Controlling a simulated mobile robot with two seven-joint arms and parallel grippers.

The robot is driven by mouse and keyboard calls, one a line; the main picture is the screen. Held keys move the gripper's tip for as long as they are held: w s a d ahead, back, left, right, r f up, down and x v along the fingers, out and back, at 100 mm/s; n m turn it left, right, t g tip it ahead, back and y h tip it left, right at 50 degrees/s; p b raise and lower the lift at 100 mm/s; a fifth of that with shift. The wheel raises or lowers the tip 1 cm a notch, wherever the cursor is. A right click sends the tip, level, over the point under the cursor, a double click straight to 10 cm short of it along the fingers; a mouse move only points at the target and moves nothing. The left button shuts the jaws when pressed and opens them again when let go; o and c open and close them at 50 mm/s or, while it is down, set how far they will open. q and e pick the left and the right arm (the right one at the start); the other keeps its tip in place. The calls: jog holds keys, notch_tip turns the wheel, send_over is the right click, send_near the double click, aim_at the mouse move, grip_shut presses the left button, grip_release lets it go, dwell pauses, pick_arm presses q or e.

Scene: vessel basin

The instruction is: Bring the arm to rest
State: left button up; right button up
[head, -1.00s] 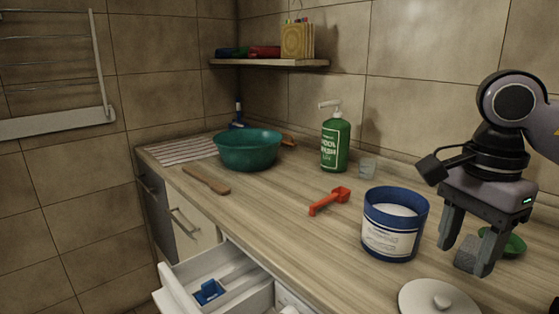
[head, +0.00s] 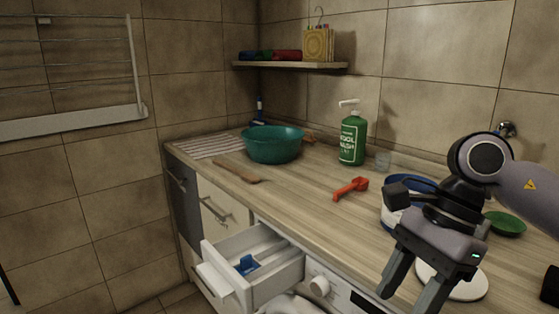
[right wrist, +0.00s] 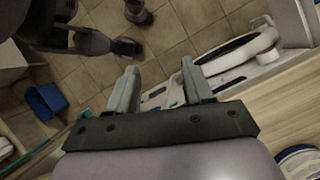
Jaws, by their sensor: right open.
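My right gripper (head: 408,290) hangs at the counter's front edge in the head view, fingers pointing down. Its two fingers are apart with nothing between them. In the right wrist view the empty fingers (right wrist: 160,75) show over the tiled floor and the washing machine's front. The right arm comes in from the right and covers part of the blue-and-white tub (head: 392,217). My left gripper is not clearly seen in either view.
An open drawer (head: 285,273) juts out below, holding a blue item (head: 246,264).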

jog(key=s+a+r+m+g+y+p, duration=0.1)
jog(key=s+a+m+y, duration=0.1)
jog(key=a+m+y, duration=0.45)
jog(key=s+a+r+m+g+y, duration=0.15)
jog(key=a+m+y, duration=0.25)
jog(key=a+y, duration=0.45)
jog(key=w+d+f+m+t+h+p, duration=0.1)
jog(key=w+d+f+m+t+h, duration=0.15)
jog(key=d+f+m+t, duration=0.65)
jog(key=w+a+f+m+t+h, duration=0.2)
jog(key=m+t+h, duration=0.3)
jog(key=m, duration=0.9)
jog(key=w+d+f+m+t+h+p, duration=0.1)
jog(key=w+d+f+m+t+h, duration=0.25)
jog(key=m+t, duration=0.65)
jog(key=s+d+f+m+g+h, duration=0.3)
jog(key=s+f+m, duration=0.3)
jog(key=f, duration=0.4)
jog(key=s+d+f+m+g+h, duration=0.3)
jog(key=s+d+f+m+g, duration=0.2)
jog(key=s+f, duration=0.4)
jog(key=shift+d+f+m+g+p, duration=0.15)
jog(key=shift+f+m+g+p, duration=0.25)
jog(key=shift+f, duration=0.45)
